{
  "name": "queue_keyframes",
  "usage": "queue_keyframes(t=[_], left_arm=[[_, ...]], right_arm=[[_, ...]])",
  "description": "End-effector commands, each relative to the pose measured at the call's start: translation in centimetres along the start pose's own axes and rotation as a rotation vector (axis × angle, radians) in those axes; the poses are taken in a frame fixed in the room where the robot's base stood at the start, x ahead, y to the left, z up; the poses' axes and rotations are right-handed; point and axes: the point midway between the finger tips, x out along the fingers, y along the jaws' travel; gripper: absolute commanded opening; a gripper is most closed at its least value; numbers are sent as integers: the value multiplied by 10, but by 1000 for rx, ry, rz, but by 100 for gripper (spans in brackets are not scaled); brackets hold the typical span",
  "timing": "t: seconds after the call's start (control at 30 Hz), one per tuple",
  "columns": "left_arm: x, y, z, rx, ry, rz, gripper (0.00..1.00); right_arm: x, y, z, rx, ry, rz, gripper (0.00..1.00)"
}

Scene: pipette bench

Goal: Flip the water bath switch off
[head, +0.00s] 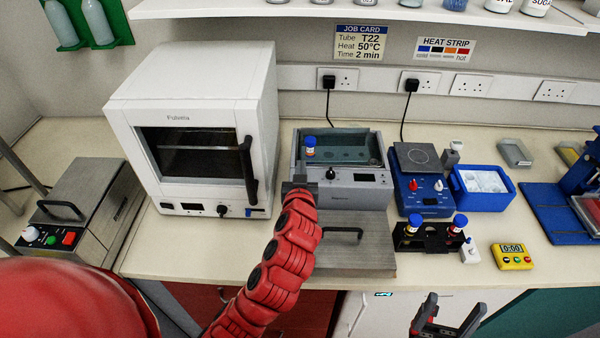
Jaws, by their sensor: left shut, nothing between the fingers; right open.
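The water bath (372,198) stands at the middle of the bench, uncovered, with water inside. A blue-capped tube (310,150) stands in it at the left. Its front panel shows a black knob (330,174) and a dark display (364,177). I cannot make out the switch; my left gripper covers the panel's left end. My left gripper (299,181) is shut and empty, at that left end; whether it touches the panel I cannot tell. My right gripper (448,325) is open and empty, low in front of the bench.
A metal lid (365,260) with a handle lies in front of the bath. A white oven (190,100) stands close on the left. A blue stirrer (424,190), an ice box (482,187), a dark tube rack (428,240) and a yellow timer (513,257) are to the right.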

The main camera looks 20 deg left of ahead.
Motion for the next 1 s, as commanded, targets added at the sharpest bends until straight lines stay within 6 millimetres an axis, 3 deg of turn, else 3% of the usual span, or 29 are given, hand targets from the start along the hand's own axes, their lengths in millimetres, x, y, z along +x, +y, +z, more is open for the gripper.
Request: queue_keyframes(t=[0.17, 0.23, 0.4, 0.6, 1.0], left_arm=[[-28, 0, -1, -2, 4, 2, 0], [-42, 1, -13, 0, -7, 4, 0], [-64, 1, -15, -1, -5, 3, 0], [-75, 0, -14, 0, -2, 1, 0], [-77, 0, -12, 0, 1, -1, 0]], right_arm=[[-18, -1, 3, 0, 0, 0, 77], [8, 0, -1, 0, 0, 0, 77], [31, 2, -5, 0, 0, 0, 77], [43, 2, -7, 0, 0, 0, 77], [43, 2, -7, 0, 0, 0, 77]])
